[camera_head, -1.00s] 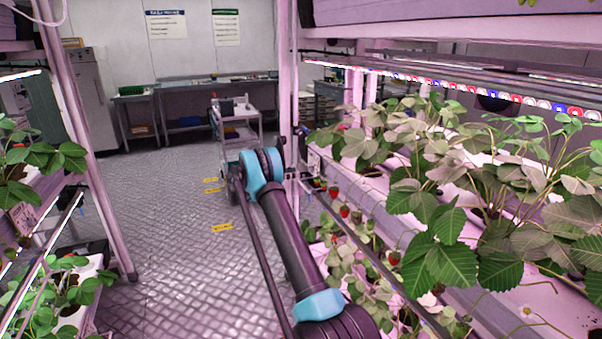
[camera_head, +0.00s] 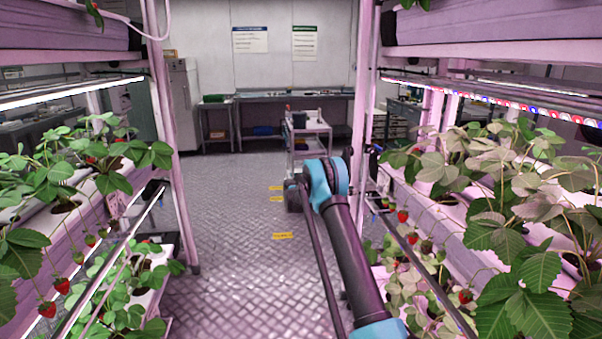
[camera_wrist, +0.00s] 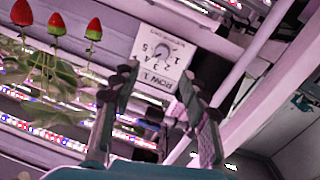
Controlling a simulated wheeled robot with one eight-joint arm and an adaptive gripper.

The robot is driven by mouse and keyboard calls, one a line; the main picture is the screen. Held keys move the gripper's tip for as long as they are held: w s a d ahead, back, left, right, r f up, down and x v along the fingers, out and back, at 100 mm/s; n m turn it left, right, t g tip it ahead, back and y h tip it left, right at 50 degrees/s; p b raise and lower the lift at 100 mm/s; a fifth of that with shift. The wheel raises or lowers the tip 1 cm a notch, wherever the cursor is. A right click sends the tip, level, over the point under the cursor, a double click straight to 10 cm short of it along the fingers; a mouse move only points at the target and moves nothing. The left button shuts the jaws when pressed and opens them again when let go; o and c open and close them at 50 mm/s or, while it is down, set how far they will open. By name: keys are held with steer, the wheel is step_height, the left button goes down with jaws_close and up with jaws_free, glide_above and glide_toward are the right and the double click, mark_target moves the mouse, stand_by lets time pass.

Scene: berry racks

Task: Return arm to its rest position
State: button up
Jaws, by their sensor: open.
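My arm (camera_head: 350,250) reaches forward from the bottom of the head view, with a dark link and blue joints. It stands in the aisle close to the right rack. My gripper (camera_wrist: 160,90) shows in the wrist view with its two dark fingers apart and nothing between them. In the head view the gripper is too small and hidden behind the arm to make out clearly.
Berry racks stand on both sides, with a right rack post (camera_head: 365,90) and a left rack post (camera_head: 170,130). Red strawberries (camera_head: 61,285) hang at the left rack; others (camera_wrist: 56,24) show in the wrist view. A cart (camera_head: 306,140) stands ahead. The floor (camera_head: 225,240) left of the arm is clear.

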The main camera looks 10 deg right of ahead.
steer(key=s+r+n+t+y, duration=0.3)
steer(key=s+n+y, duration=0.6)
steer(key=s, duration=1.2)
steer(key=s+a+f+n+y, duration=0.2)
steer(key=s+a+f+y, duration=0.1)
steer(key=s, duration=0.7)
steer(key=s+a+f+n+t+y, duration=0.1)
steer(key=s+a+f+n+y, duration=0.1)
steer(key=s+a, duration=0.4)
steer(key=s+a+f+n+t+y, duration=0.1)
steer(key=s+a+f+n+y, duration=0.2)
steer(key=s, duration=1.1)
steer(key=shift+s+a+f+n+y, duration=0.3)
steer(key=shift+s+a+f, duration=0.1)
steer(key=shift+a+f, duration=0.4)
